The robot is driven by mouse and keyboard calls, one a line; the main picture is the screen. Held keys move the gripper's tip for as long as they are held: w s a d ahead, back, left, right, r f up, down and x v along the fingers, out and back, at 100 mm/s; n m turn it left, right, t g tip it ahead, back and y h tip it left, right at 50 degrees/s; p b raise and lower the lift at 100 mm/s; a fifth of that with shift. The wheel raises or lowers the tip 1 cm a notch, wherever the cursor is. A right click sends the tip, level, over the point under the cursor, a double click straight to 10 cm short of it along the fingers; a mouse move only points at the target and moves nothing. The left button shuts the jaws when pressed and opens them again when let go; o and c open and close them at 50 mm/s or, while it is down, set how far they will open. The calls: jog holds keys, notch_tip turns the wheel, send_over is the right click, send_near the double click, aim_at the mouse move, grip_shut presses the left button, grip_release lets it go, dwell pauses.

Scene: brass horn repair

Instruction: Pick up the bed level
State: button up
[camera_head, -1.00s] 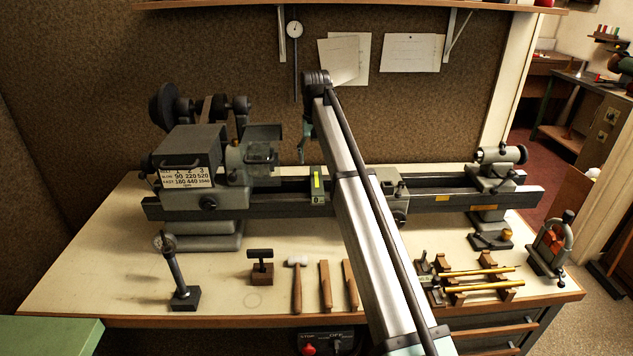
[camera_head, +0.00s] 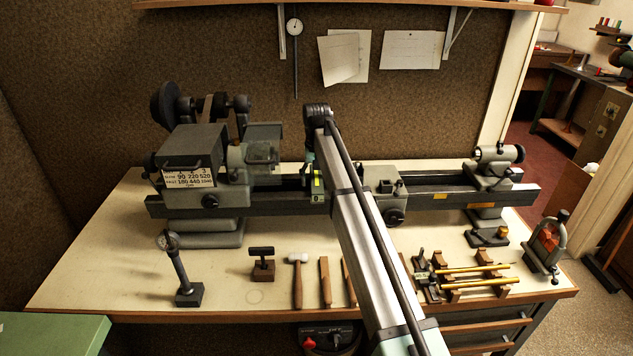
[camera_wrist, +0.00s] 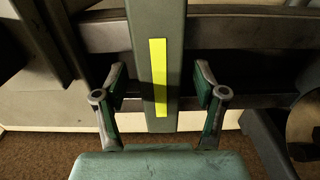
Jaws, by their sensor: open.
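The bed level (camera_head: 317,187) is a grey-green bar with a yellow strip, lying across the lathe bed (camera_head: 272,197) left of my arm. In the wrist view the level (camera_wrist: 172,25) runs from the top edge down between my fingers, its yellow strip facing me. My gripper (camera_wrist: 160,75) is open, with one finger on each side of the level and a visible gap at both sides. In the head view my gripper is mostly hidden by my arm and shows only as a bit of green by the level.
The headstock (camera_head: 195,160) stands left of the level, the carriage (camera_head: 390,190) and tailstock (camera_head: 495,175) to the right. A mallet (camera_head: 298,275), wooden sticks (camera_head: 325,280) and a stand with brass rods (camera_head: 470,278) lie along the bench front. A dial gauge (camera_head: 294,30) hangs behind.

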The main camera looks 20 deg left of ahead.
grip_shut()
jog(key=shift+r, duration=0.1)
